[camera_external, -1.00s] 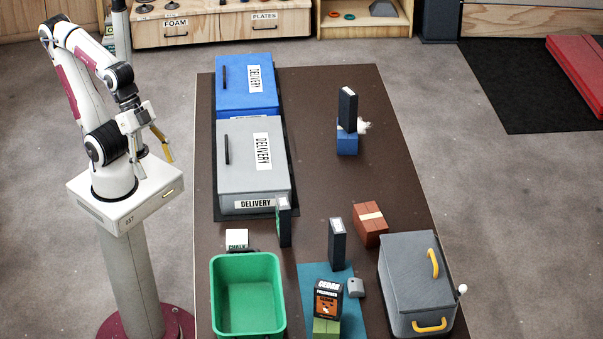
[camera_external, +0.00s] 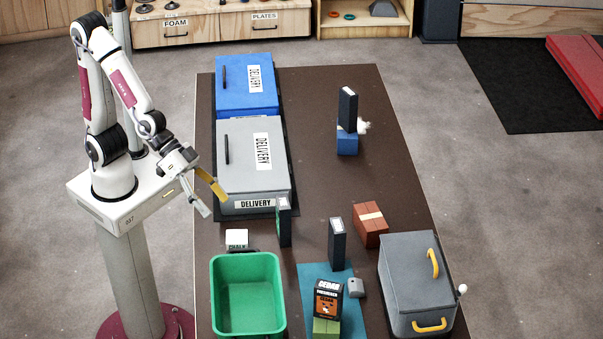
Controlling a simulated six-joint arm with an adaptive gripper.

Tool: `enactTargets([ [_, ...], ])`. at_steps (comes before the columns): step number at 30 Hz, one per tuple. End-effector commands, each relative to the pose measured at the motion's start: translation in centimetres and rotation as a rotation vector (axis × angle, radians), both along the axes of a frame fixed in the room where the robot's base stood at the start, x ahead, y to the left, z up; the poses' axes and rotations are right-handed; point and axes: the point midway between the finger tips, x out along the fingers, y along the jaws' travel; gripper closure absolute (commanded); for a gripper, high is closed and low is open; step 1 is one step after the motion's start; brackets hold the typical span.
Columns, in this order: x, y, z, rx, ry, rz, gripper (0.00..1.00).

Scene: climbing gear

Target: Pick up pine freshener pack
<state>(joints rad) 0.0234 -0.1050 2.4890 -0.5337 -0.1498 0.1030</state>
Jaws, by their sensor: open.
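A thin dark upright box with a green face (camera_external: 284,221) stands beside the grey delivery box's front corner. It may be the pine freshener pack, but its label is too small and angled to read. Another pack (camera_external: 328,299), lettered CEDAR with an orange front, stands on a green block. Two more dark upright packs, one near the blue mat (camera_external: 337,243) and one at the back right (camera_external: 347,109), show no readable label. My gripper (camera_external: 216,206) is open and empty. It is in the air left of the green-faced box, by the grey delivery box's near left corner.
A green bin (camera_external: 247,257) and a small white chalk box (camera_external: 237,239) are at the table's near left. Grey (camera_external: 254,150) and blue (camera_external: 232,97) delivery boxes stand behind. A brick-coloured block (camera_external: 369,234) and a grey case (camera_external: 405,280) are right. The table's middle is clear.

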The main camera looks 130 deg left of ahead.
Motion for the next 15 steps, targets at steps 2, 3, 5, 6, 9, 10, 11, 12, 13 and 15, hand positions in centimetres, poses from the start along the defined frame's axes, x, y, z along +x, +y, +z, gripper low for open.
enactTargets([
  [2, 0.9, 1.0, -1.0, 0.008, -0.01, 0.045, 0.32],
  [3, 1.4, 1.5, -1.4, 0.013, -0.019, 0.069, 0.32],
  [5, 2.0, 2.4, -2.0, 0.025, -0.03, 0.105, 0.32],
  [6, 2.3, 3.0, -2.5, 0.032, -0.037, 0.129, 0.32],
  [9, 3.0, 4.6, -3.5, 0.059, -0.054, 0.19, 0.32],
  [10, 3.1, 5.2, -3.8, 0.068, -0.059, 0.21, 0.32],
  [11, 3.3, 5.7, -4.2, 0.078, -0.062, 0.229, 0.32],
  [12, 3.4, 6.4, -4.6, 0.092, -0.068, 0.254, 0.32],
  [13, 3.5, 6.9, -4.9, 0.103, -0.072, 0.273, 0.32],
  [15, 3.6, 8.1, -5.7, 0.132, -0.081, 0.316, 0.32],
])
